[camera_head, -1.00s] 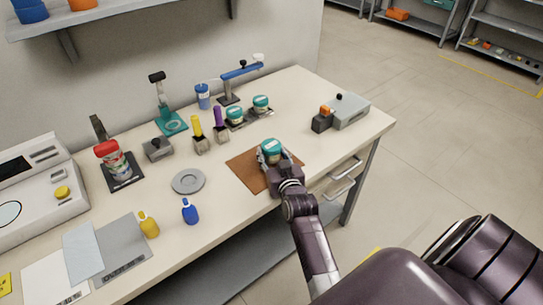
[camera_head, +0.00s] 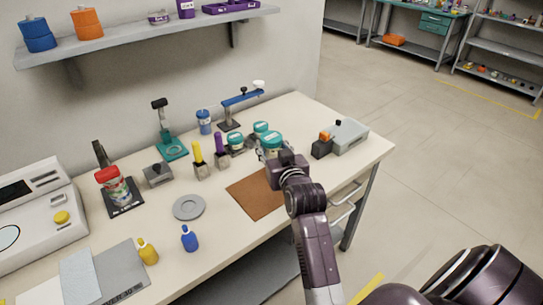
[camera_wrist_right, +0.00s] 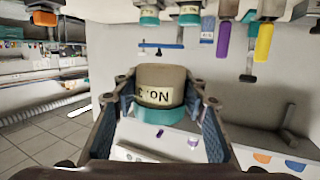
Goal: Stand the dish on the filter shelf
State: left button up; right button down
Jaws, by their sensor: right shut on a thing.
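The dish, a small round container with a teal lid (camera_head: 271,139), is held up by my right gripper (camera_head: 272,152). In the wrist view the dish (camera_wrist_right: 160,88) sits upside down in the picture between both fingers, its pale label facing me. Just behind it in the head view, two similar teal-lidded dishes (camera_head: 234,138) (camera_head: 260,127) stand on a low grey rack (camera_head: 238,152), which looks like the filter shelf. My arm and the held dish hide part of it. Whether the held dish touches the rack cannot be told. My left gripper is out of view.
The brown mat (camera_head: 252,198) is bare. Yellow and purple-handled tools (camera_head: 198,158) stand left of the rack, a blue-armed stand (camera_head: 240,98) behind it. A grey box device (camera_head: 347,136) is to the right. A wall shelf (camera_head: 150,35) hangs above.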

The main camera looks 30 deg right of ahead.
aim_at(271, 137)
jog(key=shift+r, duration=2.2)
jog(key=shift+a+r, duration=0.1)
